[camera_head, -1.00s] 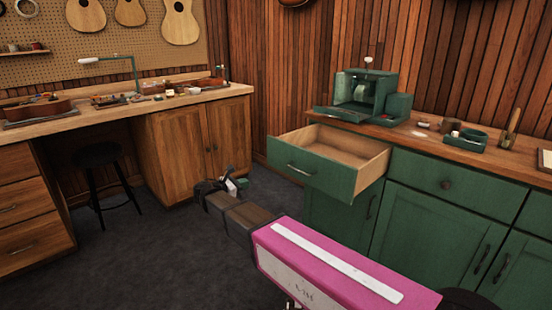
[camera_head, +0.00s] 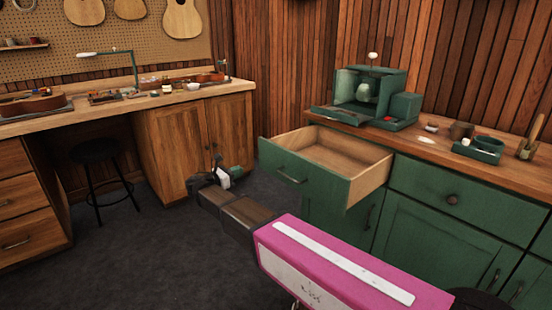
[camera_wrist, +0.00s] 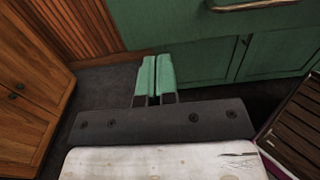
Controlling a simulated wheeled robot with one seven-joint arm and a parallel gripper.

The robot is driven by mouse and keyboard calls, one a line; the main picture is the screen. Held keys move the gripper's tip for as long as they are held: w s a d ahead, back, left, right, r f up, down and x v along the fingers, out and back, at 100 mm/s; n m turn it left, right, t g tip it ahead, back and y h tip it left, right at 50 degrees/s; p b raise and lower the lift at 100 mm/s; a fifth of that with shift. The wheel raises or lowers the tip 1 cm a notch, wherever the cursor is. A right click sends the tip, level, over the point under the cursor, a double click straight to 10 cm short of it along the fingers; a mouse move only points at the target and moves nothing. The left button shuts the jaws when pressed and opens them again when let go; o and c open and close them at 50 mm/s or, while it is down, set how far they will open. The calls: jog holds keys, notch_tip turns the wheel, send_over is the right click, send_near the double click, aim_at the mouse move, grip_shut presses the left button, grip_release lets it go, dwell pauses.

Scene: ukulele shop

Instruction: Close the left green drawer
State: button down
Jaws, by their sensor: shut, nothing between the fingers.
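The left green drawer (camera_head: 308,172) is pulled out from the green cabinet, and its empty wooden inside shows from above. Its front has a metal bar handle (camera_head: 290,174), which also shows at the top right of the wrist view (camera_wrist: 250,5). My gripper (camera_head: 222,169) is to the left of the drawer front, low over the floor, and apart from it. In the wrist view my gripper (camera_wrist: 154,76) has its two green fingers side by side, shut and empty, pointing toward the cabinet below the drawer.
A closed green drawer (camera_head: 470,196) sits to the right, with cabinet doors (camera_head: 425,245) below. The counter holds a green machine (camera_head: 368,95) and a small tray (camera_head: 478,148). A wooden workbench (camera_head: 190,140) and black stool (camera_head: 97,150) stand left. Dark floor lies between.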

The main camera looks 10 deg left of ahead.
aim_at(271, 159)
jog(key=x, duration=1.5)
jog(key=x, duration=3.2)
jog(key=shift+r, duration=0.15)
jog(key=shift+w+d, duration=0.15)
